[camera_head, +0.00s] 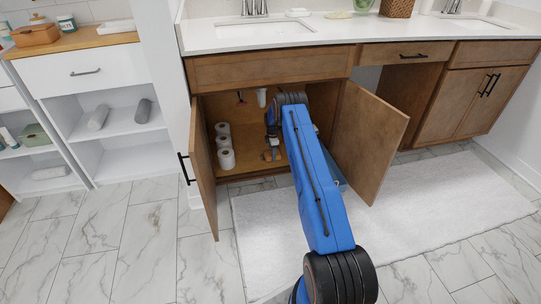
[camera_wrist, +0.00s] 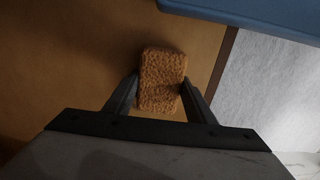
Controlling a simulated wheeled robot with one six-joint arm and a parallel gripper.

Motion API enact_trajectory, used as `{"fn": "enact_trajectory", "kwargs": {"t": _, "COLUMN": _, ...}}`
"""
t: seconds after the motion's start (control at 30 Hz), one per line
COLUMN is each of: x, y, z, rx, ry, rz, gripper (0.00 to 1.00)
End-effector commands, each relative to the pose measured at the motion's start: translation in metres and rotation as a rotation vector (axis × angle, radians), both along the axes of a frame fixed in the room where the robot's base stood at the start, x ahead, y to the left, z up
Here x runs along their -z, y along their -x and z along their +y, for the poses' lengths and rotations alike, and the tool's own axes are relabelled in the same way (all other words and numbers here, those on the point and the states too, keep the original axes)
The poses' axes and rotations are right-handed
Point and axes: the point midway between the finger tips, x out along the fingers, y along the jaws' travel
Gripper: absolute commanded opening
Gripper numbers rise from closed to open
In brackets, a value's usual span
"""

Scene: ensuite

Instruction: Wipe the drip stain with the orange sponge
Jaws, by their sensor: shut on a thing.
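The orange sponge (camera_wrist: 163,75) is between the two fingers of my gripper (camera_wrist: 159,88) in the wrist view, and the fingers press on its sides. It is over the brown wooden floor of the open cabinet (camera_wrist: 70,60); I cannot tell whether it touches that floor. In the head view my blue arm reaches into the cabinet under the sink, and my gripper (camera_head: 271,154) shows small inside it. I cannot make out the drip stain in either view.
The cabinet's left door (camera_head: 204,171) and right door (camera_head: 367,138) stand open on both sides of my arm. Several white paper rolls (camera_head: 226,158) stand inside at the left. A white drain pipe (camera_head: 262,97) hangs above. A white rug (camera_head: 440,205) lies in front.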

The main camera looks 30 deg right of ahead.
Motion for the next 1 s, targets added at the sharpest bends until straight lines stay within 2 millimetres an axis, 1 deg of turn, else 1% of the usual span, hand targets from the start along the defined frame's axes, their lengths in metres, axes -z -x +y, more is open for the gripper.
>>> {"fn": "enact_trajectory", "kwargs": {"t": 0.57, "x": 0.001, "y": 0.011, "z": -0.034, "rx": 0.001, "ry": -0.001, "rz": 0.002, "gripper": 0.32}}
{"fn": "enact_trajectory", "kwargs": {"t": 0.77, "x": -0.001, "y": 0.011, "z": -0.034, "rx": 0.0, "ry": -0.001, "rz": 0.002, "gripper": 0.32}}
{"fn": "enact_trajectory", "kwargs": {"t": 1.0, "x": -0.001, "y": 0.007, "z": -0.021, "rx": -0.001, "ry": 0.0, "rz": 0.001, "gripper": 0.32}}
